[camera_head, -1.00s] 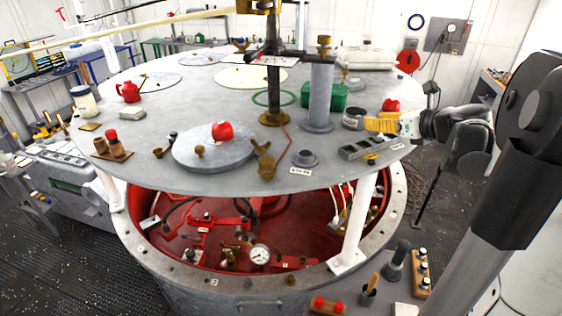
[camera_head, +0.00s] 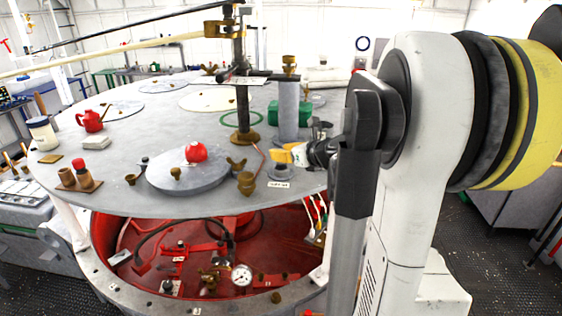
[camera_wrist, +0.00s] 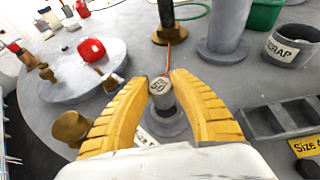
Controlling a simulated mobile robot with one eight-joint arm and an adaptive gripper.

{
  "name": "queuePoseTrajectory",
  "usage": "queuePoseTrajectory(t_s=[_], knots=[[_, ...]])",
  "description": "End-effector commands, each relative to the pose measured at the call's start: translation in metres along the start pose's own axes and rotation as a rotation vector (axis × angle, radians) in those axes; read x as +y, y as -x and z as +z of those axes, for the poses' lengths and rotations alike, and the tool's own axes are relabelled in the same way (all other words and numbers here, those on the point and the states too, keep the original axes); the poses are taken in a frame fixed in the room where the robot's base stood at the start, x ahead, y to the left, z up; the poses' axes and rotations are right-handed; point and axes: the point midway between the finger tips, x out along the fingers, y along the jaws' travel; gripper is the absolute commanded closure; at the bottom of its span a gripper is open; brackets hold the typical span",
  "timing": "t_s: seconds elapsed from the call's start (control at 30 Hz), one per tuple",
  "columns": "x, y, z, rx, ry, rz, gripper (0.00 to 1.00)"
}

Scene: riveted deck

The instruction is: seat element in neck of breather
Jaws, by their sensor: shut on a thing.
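My gripper (camera_wrist: 158,80) has yellow ribbed fingers, closed around a small pale grey cylinder, the element (camera_wrist: 160,88), with marks on its round top. The element is upright or nearly so. Directly beneath it in the wrist view is the grey round flange of the breather (camera_wrist: 172,128); the element and fingers hide its neck, so I cannot tell whether they touch. In the head view, my gripper (camera_head: 284,153) hangs just above the breather (camera_head: 281,172), near the table's front edge. A white label (camera_head: 279,184) lies in front of the breather.
A grey post (camera_head: 289,110) and a brass-footed column (camera_head: 243,136) stand behind. The SCRAP cup (camera_wrist: 290,46) and a grey compartment tray (camera_wrist: 285,118) are at right. Brass fittings (camera_wrist: 70,128) and a round plate with a red knob (camera_wrist: 92,50) are at left.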

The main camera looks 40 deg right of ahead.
Motion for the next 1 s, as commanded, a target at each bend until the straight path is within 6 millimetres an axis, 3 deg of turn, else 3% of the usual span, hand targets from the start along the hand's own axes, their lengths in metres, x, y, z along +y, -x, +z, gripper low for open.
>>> queuePoseTrajectory(t_s=[0.2,0.6,0.63,0.7,1.0], knots=[[0.000,-0.012,-0.029,0.000,0.000,0.000,0.97],[0.000,-0.014,-0.035,0.000,0.000,0.000,0.97],[0.000,-0.014,-0.035,0.000,0.000,0.000,0.71],[0.000,-0.014,-0.034,0.000,0.000,0.000,0.54],[0.000,-0.013,-0.033,0.000,0.000,0.000,0.54]])
